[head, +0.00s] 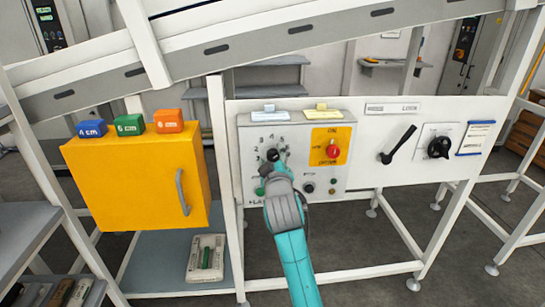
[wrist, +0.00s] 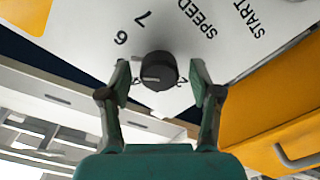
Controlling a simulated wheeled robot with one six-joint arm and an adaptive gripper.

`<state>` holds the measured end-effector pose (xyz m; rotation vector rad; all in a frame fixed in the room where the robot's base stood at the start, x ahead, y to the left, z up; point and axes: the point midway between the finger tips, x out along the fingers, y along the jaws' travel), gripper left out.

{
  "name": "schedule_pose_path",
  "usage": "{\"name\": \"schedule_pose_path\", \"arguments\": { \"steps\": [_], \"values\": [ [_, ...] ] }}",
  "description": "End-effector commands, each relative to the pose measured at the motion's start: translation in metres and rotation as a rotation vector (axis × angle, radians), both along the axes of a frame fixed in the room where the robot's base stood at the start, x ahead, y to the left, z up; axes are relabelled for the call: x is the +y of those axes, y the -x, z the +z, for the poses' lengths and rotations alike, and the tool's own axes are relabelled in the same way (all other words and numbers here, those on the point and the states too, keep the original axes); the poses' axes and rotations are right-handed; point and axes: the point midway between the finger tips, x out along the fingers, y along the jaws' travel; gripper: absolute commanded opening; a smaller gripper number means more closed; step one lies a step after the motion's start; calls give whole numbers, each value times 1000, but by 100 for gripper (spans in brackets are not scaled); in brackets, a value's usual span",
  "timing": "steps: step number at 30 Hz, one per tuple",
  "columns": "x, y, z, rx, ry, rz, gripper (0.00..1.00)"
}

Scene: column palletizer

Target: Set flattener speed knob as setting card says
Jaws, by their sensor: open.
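The flattener speed knob is a round dark knob (head: 272,155) on a pale grey control panel (head: 255,135), ringed by numbers. In the wrist view the knob (wrist: 158,66) stands between my two fingers, with a pale mark toward its left side. The digits 6 and 7 and the word SPEED show there; the fingers cover other digits. My gripper (wrist: 161,76) is open around the knob, with a gap on each side. It also shows in the head view (head: 277,168). A white card with a blue edge (head: 476,138) hangs at the right; its writing is too small to read.
The panel also has a red knob on a yellow plate (head: 332,150), a green button (head: 261,188) and small tags on top. A black lever (head: 398,146) and black rotary switch (head: 438,147) are further right. A yellow cabinet (head: 140,185) stands left.

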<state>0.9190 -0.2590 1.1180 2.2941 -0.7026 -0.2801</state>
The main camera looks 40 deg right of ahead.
Motion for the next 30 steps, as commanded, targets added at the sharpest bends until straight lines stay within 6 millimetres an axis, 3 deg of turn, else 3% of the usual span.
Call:
{"name": "schedule_pose_path", "arguments": {
  "steps": [12,19,30],
  "values": [
    [-5,-6,0,0,-1,-1,64],
    [-4,-6,0,0,-1,-1,6],
    [-5,-6,0,-87,-131,0,3]
  ]
}}
